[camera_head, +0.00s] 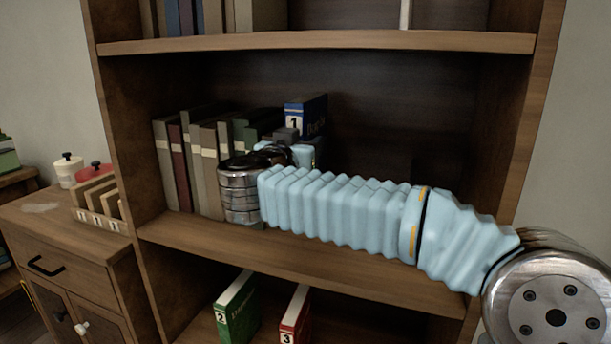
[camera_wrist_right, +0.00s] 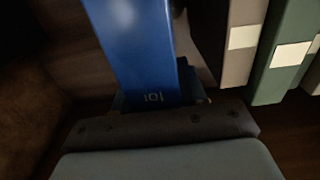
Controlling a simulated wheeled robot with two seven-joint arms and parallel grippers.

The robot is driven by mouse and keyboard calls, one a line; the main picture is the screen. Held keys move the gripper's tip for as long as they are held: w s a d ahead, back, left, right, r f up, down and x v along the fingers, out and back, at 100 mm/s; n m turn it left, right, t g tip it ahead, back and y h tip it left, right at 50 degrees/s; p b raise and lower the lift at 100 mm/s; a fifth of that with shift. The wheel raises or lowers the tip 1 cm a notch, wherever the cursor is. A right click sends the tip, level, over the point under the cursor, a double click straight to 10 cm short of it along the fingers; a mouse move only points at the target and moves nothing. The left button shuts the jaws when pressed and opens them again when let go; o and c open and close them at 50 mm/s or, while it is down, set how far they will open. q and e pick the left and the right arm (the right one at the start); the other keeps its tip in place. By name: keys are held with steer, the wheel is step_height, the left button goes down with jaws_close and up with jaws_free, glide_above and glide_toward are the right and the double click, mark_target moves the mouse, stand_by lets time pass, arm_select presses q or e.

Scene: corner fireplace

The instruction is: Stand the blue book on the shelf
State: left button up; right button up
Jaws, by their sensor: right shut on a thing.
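The blue book (camera_head: 312,112) stands upright in the middle compartment of the wooden shelf (camera_head: 330,258), at the right end of a row of books. Its spine has a white label with a 1. My right gripper (camera_head: 290,140) reaches into this compartment from the right and is shut on the blue book; the wrist and arm hide the book's lower part. In the right wrist view the blue book (camera_wrist_right: 145,60) rises from the jaws (camera_wrist_right: 160,105). I cannot tell whether its bottom touches the board. My left gripper is not in view.
A row of brown, grey and green books (camera_head: 200,165) stands left of the blue book. A green book (camera_head: 238,308) and a red book (camera_head: 295,318) stand below. The upper board (camera_head: 320,41) is overhead. A cabinet (camera_head: 60,235) with a slotted rack (camera_head: 98,205) is at left.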

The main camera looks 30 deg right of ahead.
steer(key=f, duration=0.2)
steer(key=w+d+f, duration=0.1)
steer(key=f, duration=0.1)
steer(key=w+f, duration=0.1)
steer(key=f, duration=0.1)
steer(key=shift+w+d+b, duration=0.25)
steer(key=shift+d+b, duration=0.1)
steer(key=shift+d, duration=0.05)
steer(key=shift+f, duration=0.4)
steer(key=o, duration=0.9)
steer(key=shift+f, duration=0.1)
steer(key=shift+s+a+r, duration=0.1)
steer(key=shift+a+r, duration=0.05)
steer(key=shift+r, duration=0.05)
steer(key=b+v, duration=0.1)
steer(key=v, duration=1)
steer(key=shift+s+a, duration=0.25)
steer(key=shift+s, duration=0.05)
